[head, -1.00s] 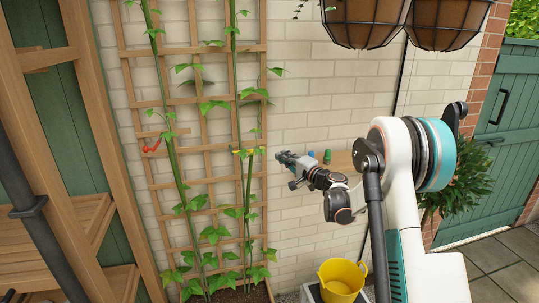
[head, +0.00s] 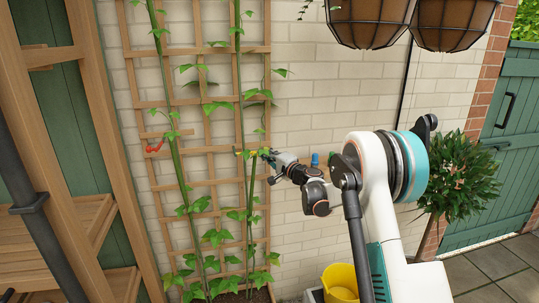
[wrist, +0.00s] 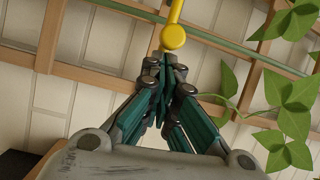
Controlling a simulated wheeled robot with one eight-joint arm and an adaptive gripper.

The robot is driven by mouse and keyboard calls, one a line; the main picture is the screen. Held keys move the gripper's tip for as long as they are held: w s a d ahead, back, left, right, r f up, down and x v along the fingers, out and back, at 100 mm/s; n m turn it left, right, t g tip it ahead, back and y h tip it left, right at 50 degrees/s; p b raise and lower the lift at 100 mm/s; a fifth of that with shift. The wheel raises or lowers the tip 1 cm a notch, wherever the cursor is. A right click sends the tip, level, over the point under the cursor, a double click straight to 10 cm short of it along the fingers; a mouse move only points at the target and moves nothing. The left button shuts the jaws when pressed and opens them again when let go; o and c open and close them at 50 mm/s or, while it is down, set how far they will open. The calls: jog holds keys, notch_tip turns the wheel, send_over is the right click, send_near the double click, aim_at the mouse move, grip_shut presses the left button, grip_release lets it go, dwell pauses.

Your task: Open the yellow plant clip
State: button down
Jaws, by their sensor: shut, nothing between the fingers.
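The yellow plant clip (wrist: 173,36) shows at the top centre of the wrist view as a rounded yellow knob on a narrow yellow arm. It crosses in front of a green stem. My gripper (wrist: 167,60) is shut and empty, with its teal fingers drawn together just below the knob. I cannot tell whether the fingertips touch the knob. In the head view my gripper (head: 266,155) is at the right-hand plant stem (head: 247,175) on the trellis.
The wooden trellis (head: 268,49) stands against the brick wall. Leaves (wrist: 294,104) hang close on the right in the wrist view. A yellow bucket (head: 340,278) stands below. Hanging baskets (head: 367,22) are above.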

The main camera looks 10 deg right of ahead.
jog(key=shift+s, duration=0.15)
jog(key=shift+s+a, duration=0.1)
jog(key=shift+s, duration=0.15)
jog(key=shift+s+a, duration=0.1)
jog(key=shift+s, duration=0.15)
jog(key=s+a+b, duration=0.2)
jog(key=s+a, duration=0.2)
jog(key=s, duration=0.1)
jog(key=shift+s, duration=0.3)
dwell(0.6)
jog(key=shift+a, duration=0.1)
dwell(0.4)
